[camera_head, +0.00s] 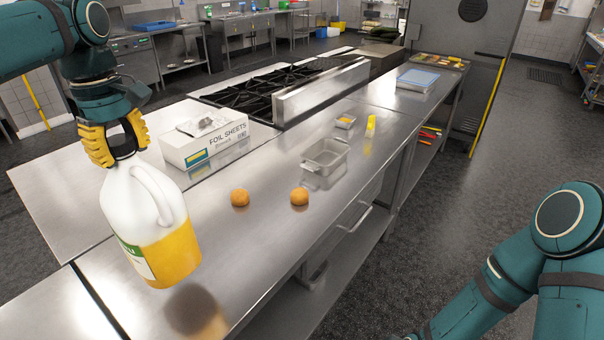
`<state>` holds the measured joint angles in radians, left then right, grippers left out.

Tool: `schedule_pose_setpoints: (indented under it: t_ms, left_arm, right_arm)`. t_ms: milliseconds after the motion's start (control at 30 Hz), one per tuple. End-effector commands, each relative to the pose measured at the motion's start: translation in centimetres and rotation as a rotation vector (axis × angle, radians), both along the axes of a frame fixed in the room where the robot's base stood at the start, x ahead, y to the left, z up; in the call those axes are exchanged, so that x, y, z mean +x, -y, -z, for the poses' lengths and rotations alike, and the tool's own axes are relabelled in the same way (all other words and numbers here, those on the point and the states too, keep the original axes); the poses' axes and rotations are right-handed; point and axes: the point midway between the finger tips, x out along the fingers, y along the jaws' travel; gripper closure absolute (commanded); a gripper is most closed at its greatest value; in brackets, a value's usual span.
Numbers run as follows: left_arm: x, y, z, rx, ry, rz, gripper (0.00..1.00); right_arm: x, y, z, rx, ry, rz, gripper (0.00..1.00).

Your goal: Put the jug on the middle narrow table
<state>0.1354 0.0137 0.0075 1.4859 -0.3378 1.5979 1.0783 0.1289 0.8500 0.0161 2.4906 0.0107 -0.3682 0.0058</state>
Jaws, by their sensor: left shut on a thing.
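The jug (170,248) is a large translucent white plastic bottle with a side handle, a green and white label and orange-yellow liquid in its lower half. My left gripper (113,158) has yellow fingers and is shut on the jug's top. The jug hangs slightly tilted above the steel table (262,245), with its reflection on the surface below. The jug's neck is hidden by the fingers. My right arm comes in at the lower right over the floor, and its gripper is out of view.
A foil sheets box (204,140), two orange round items (240,198) (299,196), a metal pan (326,157) and a small yellow bottle (371,126) stand on the table. A stove (265,92) lies behind. Bare steel surrounds the round items.

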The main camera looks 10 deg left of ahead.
Motion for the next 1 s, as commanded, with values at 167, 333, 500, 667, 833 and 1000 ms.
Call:
schedule_pose_setpoints:
  t_ms: [167, 333, 500, 667, 833, 1000]
  left_arm:
    - [0.0, 0.0, -0.3, -0.003, 0.008, -0.039, 1.0]
    - [0.0, 0.0, -0.3, -0.004, 0.007, -0.046, 1.0]
    - [-0.1, 0.0, 1.3, -0.004, 0.004, -0.045, 1.0]
    - [-0.1, 0.0, 3.7, -0.003, 0.004, -0.045, 1.0]
    - [0.0, 0.0, 5.4, -0.003, 0.006, -0.046, 1.0]
    - [0.0, 0.0, 6.0, -0.004, 0.007, -0.045, 1.0]
  right_arm:
    - [-0.2, -0.1, 1.0, 0.0, -0.005, -0.004, 0.53]
    - [-0.3, -0.1, 1.0, 0.0, -0.006, -0.005, 0.53]
    - [-0.4, -0.1, 1.6, 0.002, -0.009, -0.008, 0.53]
    - [-0.6, -0.1, 2.3, 0.002, -0.014, -0.012, 0.53]
    - [-0.8, -0.2, 2.7, 0.004, -0.018, -0.014, 0.53]
    - [-0.8, -0.2, 2.8, 0.004, -0.018, -0.016, 0.53]
